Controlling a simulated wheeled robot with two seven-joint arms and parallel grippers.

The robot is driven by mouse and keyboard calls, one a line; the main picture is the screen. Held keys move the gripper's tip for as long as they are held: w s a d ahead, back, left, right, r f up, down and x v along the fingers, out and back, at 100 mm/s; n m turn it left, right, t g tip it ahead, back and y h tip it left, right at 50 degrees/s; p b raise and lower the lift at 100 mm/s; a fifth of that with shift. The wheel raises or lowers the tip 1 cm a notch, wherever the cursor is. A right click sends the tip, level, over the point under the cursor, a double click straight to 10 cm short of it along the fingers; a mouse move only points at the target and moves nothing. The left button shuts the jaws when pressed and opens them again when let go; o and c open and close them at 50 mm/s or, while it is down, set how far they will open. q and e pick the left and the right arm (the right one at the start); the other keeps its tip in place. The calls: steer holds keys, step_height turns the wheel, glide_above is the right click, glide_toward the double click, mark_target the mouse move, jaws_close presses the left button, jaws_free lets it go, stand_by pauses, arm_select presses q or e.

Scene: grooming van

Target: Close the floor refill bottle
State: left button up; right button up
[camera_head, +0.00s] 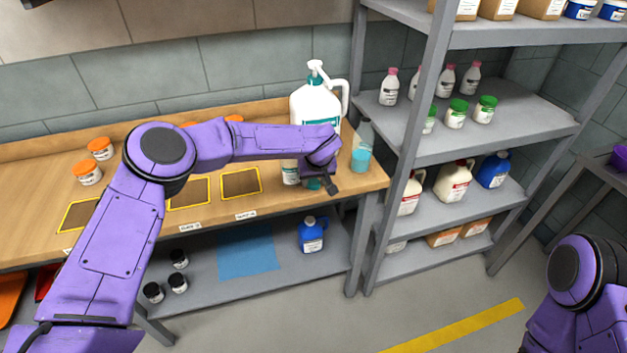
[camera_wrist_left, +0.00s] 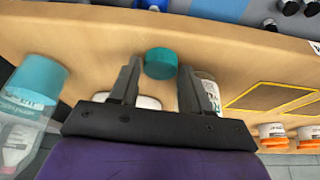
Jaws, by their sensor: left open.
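A round teal cap (camera_wrist_left: 161,63) shows between the fingertips in the left wrist view, over the bench top; in the head view it is a teal patch (camera_head: 313,184) under the hand. My left gripper (camera_head: 326,184) is open, its two fingers (camera_wrist_left: 159,70) either side of the cap in the picture; contact cannot be told. A clear bottle with teal liquid (camera_head: 361,158) stands to the right at the bench end, also in the wrist view (camera_wrist_left: 30,92). I cannot read which bottle is the floor refill. My right gripper is out of view.
A large white pump jug (camera_head: 316,108) stands behind the hand. A small labelled white bottle (camera_head: 290,173) is close left of it. Orange-lidded jars (camera_head: 88,173) and yellow-framed mats (camera_head: 240,183) lie further left. A grey shelf rack (camera_head: 540,121) borders the bench's right end.

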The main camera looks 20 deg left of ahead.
arm_select(q)
steer(key=shift+w+f, duration=0.1)
steer(key=shift+f, duration=0.2)
steer(key=c, duration=0.7)
steer(key=shift+r, duration=0.15)
